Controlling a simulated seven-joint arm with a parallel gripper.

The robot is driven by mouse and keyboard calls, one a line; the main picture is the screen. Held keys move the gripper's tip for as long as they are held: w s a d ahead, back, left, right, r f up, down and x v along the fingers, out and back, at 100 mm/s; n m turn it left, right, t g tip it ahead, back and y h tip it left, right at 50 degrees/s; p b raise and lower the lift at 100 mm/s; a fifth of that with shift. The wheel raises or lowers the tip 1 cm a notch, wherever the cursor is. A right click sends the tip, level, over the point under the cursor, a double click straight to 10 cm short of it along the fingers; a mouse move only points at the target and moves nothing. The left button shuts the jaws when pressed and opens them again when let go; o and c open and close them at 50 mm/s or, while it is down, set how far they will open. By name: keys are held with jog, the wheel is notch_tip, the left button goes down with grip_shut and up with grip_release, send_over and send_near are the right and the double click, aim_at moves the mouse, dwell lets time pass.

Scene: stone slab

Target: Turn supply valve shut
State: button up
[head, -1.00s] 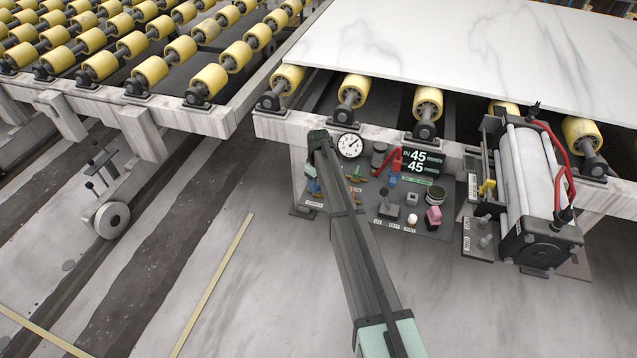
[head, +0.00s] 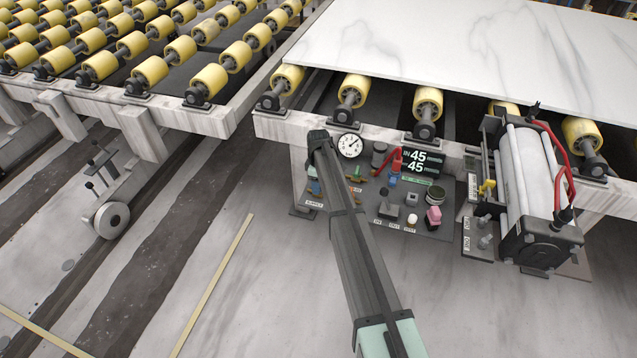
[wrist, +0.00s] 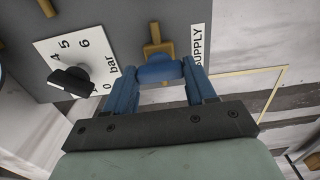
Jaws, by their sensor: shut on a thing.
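The supply valve shows in the wrist view as a brass body (wrist: 154,43) with a blue handle (wrist: 159,67), beside a white SUPPLY label (wrist: 197,47). My gripper (wrist: 160,77) has its two blue fingers on either side of the handle and is shut on it. The handle lies across the brass stem. In the head view my arm reaches to the left end of the control panel (head: 430,222) and hides most of the valve and gripper. The SUPPLY label (head: 314,204) shows there just left of my arm.
Close left of the fingers in the wrist view, a black knob (wrist: 72,80) sits on a white bar scale (wrist: 88,50). The panel also carries a round gauge (head: 350,146), a display (head: 421,161) and a pink button (head: 433,216). A cylinder unit (head: 530,190) stands right.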

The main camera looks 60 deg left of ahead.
jog(key=o, duration=1)
jog(key=shift+o, duration=0.2)
jog(key=shift+r, duration=0.1)
notch_tip(320, 180, up, 14)
jog(key=shift+f, duration=0.2)
dwell(0.4)
